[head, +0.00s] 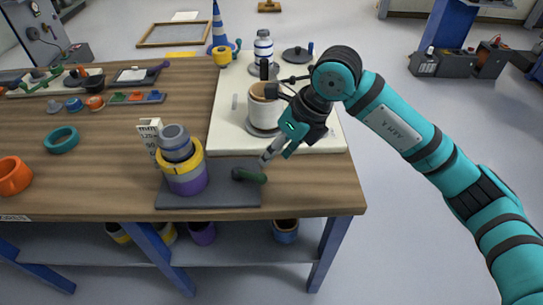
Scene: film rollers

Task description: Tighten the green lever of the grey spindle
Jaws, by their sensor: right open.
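A dark green lever (249,176) lies low at the right end of a dark grey plate (220,198), near the table's front right corner. On the plate, left of the lever, stands a stack with a grey cylinder (174,137) on top, a yellow ring (183,166) and a purple ring (187,184). I cannot tell how the lever joins the grey part. My right gripper (266,157) comes in from the upper right and points down and left. It is open and empty, its tips close above the lever's right end; contact cannot be told. My left gripper is not in view.
A white board (226,130) behind holds a white roll (262,117) with a tan core, partly behind my gripper, and a bottle-like roll (263,45). An orange ring (14,176) and a teal ring (61,139) lie left.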

